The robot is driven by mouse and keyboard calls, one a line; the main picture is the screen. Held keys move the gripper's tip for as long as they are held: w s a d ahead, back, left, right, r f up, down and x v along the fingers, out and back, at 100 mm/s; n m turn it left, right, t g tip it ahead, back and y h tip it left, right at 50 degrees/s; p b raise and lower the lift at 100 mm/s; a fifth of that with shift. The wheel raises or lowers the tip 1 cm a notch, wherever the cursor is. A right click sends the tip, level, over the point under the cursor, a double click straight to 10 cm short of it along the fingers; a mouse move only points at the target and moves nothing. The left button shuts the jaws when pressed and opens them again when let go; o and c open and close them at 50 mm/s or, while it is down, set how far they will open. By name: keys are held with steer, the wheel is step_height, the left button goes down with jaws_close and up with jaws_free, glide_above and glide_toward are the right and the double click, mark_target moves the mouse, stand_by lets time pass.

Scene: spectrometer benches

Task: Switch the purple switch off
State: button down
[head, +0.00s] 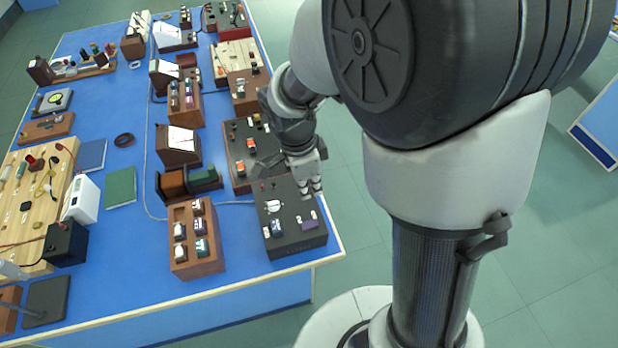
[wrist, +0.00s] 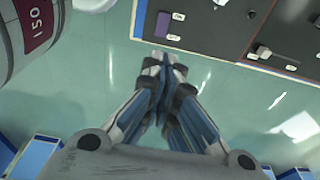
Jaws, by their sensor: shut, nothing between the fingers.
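A purple switch (head: 307,222) lies on the dark panel box (head: 290,243) at the bench's front right corner. In the wrist view a purple switch (wrist: 162,25) shows beside white labels on a dark panel near the top edge. My gripper (head: 312,192) is over the right edge of the dark box, behind the purple switch in the head view. Its fingers (wrist: 165,62) are shut and empty, and appear apart from the switch. I cannot tell the switch's on or off position.
A brown box (head: 180,267) with several coloured switches, one of them purple (head: 199,226), stands left of the dark panel box. Another dark panel (head: 237,180) with orange parts lies behind. The blue bench (head: 130,225) has bare areas; green floor lies to the right.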

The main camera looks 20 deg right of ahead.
mark_target(319, 223)
steer(key=f+b, duration=0.1)
steer(key=f, duration=0.3)
steer(key=d+f+b, duration=0.1)
steer(key=f+b, duration=0.1)
steer(key=f, duration=0.3)
steer(key=d+f+b, duration=0.1)
steer(key=f, duration=0.4)
steer(key=shift+r, duration=0.1)
steer(key=shift+b, duration=0.35)
steer(key=shift+d+f+b, duration=0.2)
steer(key=shift+f+b, duration=0.35)
steer(key=shift+b, duration=0.25)
steer(key=shift+s+r, duration=0.15)
steer(key=shift+r, duration=0.05)
steer(key=shift+a, duration=0.1)
